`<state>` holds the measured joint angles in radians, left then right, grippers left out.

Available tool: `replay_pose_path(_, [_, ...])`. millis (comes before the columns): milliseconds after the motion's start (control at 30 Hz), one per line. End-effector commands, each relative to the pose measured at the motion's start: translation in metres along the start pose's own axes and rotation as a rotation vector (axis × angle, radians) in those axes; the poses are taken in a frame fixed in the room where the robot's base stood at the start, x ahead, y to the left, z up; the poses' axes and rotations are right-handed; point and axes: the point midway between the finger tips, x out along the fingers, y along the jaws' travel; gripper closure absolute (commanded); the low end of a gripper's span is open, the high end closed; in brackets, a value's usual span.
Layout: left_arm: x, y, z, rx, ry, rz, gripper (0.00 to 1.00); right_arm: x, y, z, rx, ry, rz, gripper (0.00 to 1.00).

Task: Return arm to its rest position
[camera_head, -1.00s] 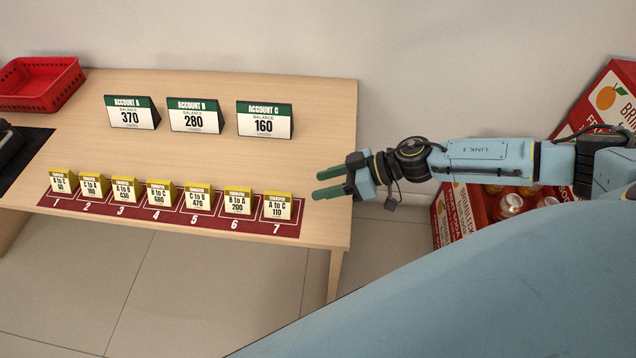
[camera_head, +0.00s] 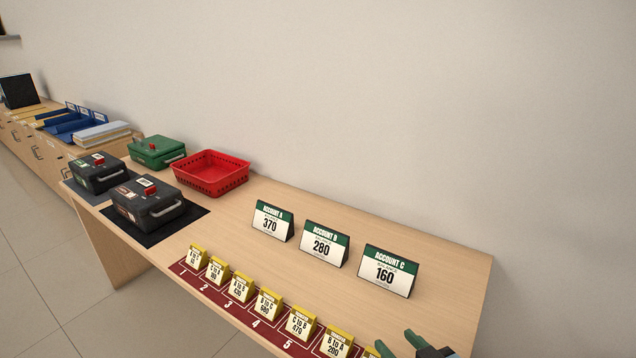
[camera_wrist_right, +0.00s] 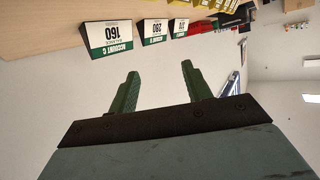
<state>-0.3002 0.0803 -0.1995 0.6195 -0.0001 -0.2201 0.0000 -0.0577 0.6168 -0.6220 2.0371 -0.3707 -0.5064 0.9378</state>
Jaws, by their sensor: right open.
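My right gripper (camera_head: 408,345) shows at the bottom edge of the head view, by the right end of the counter, with only its green fingers and a dark part in the picture. In the right wrist view its two green fingers (camera_wrist_right: 160,88) stand apart with nothing between them. The rest of the right arm is out of the head view. My left gripper is in neither view.
The wooden counter (camera_head: 455,262) bears account signs A (camera_head: 272,220), B (camera_head: 324,243) and C (camera_head: 388,270). Several yellow transfer cards stand on a red numbered strip (camera_head: 262,325) at the front. A red basket (camera_head: 211,172), dark boxes (camera_head: 148,203) and a green box (camera_head: 157,151) stand farther left.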

Motion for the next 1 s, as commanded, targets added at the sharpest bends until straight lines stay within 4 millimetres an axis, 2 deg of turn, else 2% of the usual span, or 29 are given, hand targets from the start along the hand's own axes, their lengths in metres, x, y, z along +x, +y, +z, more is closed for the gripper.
replay_pose_path(100, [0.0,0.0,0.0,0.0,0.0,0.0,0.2,-0.026,0.005,0.017,0.042,-0.146,0.155,0.51])
replay_pose_path(267, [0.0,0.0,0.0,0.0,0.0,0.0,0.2,-0.073,0.013,0.051,0.059,-0.409,0.269,0.51])
replay_pose_path(500, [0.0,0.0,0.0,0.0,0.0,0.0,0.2,-0.137,0.008,0.089,0.068,-0.711,0.272,0.51])
replay_pose_path(733, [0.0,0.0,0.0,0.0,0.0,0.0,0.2,-0.195,-0.005,0.113,0.08,-0.938,0.205,0.51])
replay_pose_path(767, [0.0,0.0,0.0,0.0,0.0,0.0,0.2,-0.196,-0.006,0.118,0.078,-0.955,0.198,0.51])
replay_pose_path(1000, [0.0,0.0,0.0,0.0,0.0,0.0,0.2,-0.166,0.0,0.166,0.075,-0.971,0.196,0.51])
